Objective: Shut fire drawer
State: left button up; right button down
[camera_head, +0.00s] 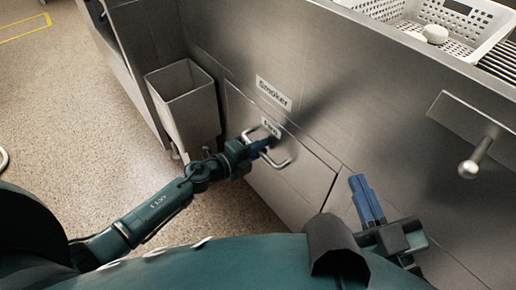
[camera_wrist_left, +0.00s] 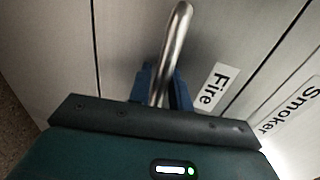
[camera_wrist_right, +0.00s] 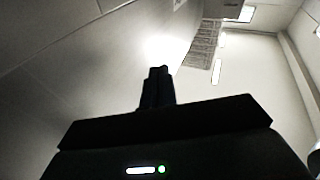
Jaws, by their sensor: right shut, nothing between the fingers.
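The fire drawer (camera_head: 283,188) is a steel front low in the counter, labelled "Fire" (camera_head: 270,127), with a bent metal bar handle. I cannot tell whether its front is fully flush. My left gripper (camera_head: 262,146) is at this handle (camera_head: 283,162). In the left wrist view the handle (camera_wrist_left: 174,45) passes between my two blue fingers, which sit close on both sides of it. The "Fire" label (camera_wrist_left: 214,86) is beside it. My right gripper (camera_head: 365,197) is shut and empty, in front of the counter to the right of the drawer.
A "Smoker" label (camera_head: 273,93) is above the fire drawer. An open steel bin (camera_head: 183,95) is attached left of it. A metal knob (camera_head: 470,168) sticks out at the right. A white perforated basket (camera_head: 465,47) stands on the counter top.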

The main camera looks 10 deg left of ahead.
pick_arm(q)
jog(key=shift+w+d+r, duration=0.1)
jog(key=shift+r, duration=0.1)
jog(key=p+v, duration=0.2)
jog(key=v, duration=1.1)
jog(key=shift+s+f, duration=0.2)
jog(key=shift+f, duration=0.05)
